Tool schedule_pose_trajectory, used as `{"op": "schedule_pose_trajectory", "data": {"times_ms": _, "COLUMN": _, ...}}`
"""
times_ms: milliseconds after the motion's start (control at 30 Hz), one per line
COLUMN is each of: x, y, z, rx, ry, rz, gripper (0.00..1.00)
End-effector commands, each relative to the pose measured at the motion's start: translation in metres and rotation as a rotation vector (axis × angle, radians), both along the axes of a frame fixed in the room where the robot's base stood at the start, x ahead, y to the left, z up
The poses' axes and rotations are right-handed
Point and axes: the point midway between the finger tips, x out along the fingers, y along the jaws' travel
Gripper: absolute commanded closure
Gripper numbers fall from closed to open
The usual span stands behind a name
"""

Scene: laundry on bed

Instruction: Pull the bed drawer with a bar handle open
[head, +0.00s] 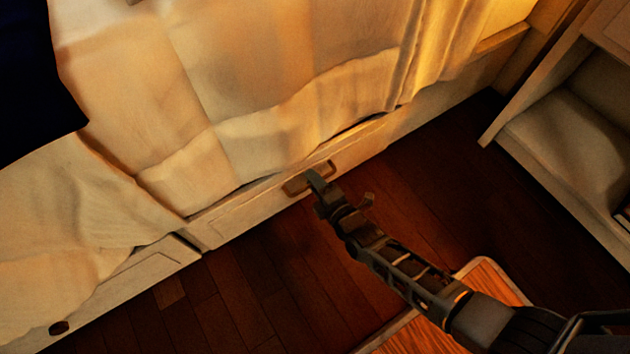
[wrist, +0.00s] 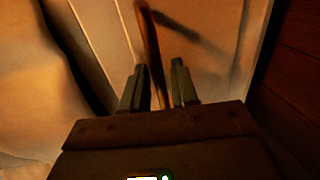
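The bed drawer with the bar handle (head: 240,219) is a pale panel low on the bed's side, and it looks closed. Its brown bar handle (head: 297,186) sticks out from the front in the head view. My gripper (head: 314,183) is at the handle and hides its middle. In the wrist view the handle (wrist: 151,50) runs between the two fingers of my gripper (wrist: 157,88). The fingers stand apart on either side of the bar, with a visible gap, so they do not appear to clamp it.
Another drawer front (head: 120,288) with a dark round knob (head: 59,328) is at the lower left. A rumpled pale bedcover (head: 270,80) hangs over the drawer tops. The dark wooden floor (head: 430,180) before the drawer is mostly clear. An open shelf unit (head: 570,150) stands at the right.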

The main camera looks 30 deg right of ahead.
Motion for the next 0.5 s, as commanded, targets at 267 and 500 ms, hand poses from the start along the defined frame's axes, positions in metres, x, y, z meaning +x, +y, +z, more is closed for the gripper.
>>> {"op": "schedule_pose_trajectory", "data": {"times_ms": 267, "x": -0.0003, "y": -0.0002, "z": 0.0, "rx": 0.0, "ry": 0.0, "rz": 0.0, "gripper": 0.99}}
{"op": "schedule_pose_trajectory", "data": {"times_ms": 500, "x": -0.0005, "y": -0.0002, "z": -0.0002, "rx": 0.0, "ry": 0.0, "rz": 0.0, "gripper": 1.0}}
